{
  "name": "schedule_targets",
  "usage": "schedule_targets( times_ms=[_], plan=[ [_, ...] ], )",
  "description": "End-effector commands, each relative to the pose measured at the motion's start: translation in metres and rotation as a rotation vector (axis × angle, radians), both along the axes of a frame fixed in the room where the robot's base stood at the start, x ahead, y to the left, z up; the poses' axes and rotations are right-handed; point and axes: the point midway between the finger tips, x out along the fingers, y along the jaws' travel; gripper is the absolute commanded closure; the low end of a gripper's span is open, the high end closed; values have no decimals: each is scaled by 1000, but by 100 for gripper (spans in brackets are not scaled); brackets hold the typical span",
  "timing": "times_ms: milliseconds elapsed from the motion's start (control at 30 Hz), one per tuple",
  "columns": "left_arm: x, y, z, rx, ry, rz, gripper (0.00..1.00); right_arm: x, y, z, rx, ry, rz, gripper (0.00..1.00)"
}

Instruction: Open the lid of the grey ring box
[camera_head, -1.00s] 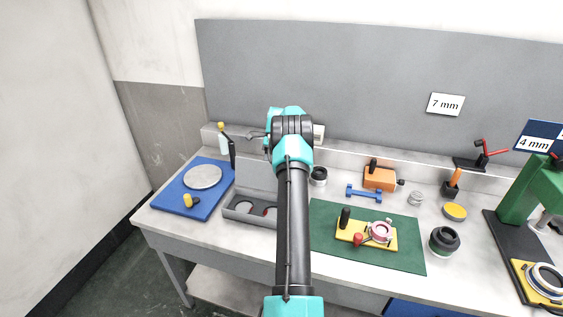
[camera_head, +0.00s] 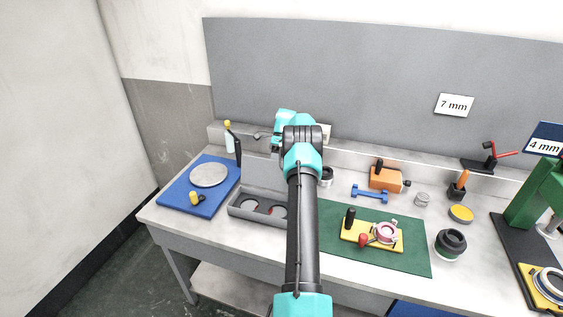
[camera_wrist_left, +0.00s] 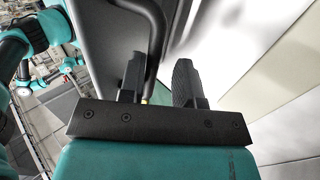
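The grey ring box (camera_head: 236,211) sits on the bench left of centre, with round recesses and a little red showing inside. Its grey lid (camera_head: 259,172) stands up at the back edge, raised off the box; my arm hides its right part. My left arm reaches up the middle of the head view, and its gripper (camera_head: 262,137) is above and behind the lid, seemingly apart from it. In the left wrist view the two dark fingers (camera_wrist_left: 160,82) stand apart with nothing clearly held between them. My right gripper is not in view.
A blue board (camera_head: 184,202) with a grey disc (camera_head: 209,175) lies left of the box. A yellow-capped bottle (camera_head: 229,139) stands behind it. A green mat (camera_head: 400,260) with a yellow fixture (camera_head: 352,236) lies to the right. The grey back panel (camera_head: 370,80) rises behind.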

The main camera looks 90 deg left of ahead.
Motion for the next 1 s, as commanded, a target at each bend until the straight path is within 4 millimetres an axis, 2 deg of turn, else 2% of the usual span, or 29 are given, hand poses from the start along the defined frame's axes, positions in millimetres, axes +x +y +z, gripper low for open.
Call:
schedule_targets(
  times_ms=[100,467,733,1000],
  plan=[
    [0,0,1,3,0,-1,62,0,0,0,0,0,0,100],
    [0,1,8,5,0,-1,62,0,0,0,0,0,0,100],
    [0,1,38,6,0,-1,62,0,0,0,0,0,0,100],
    [0,-16,39,2,1,-1,62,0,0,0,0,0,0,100]
  ],
)
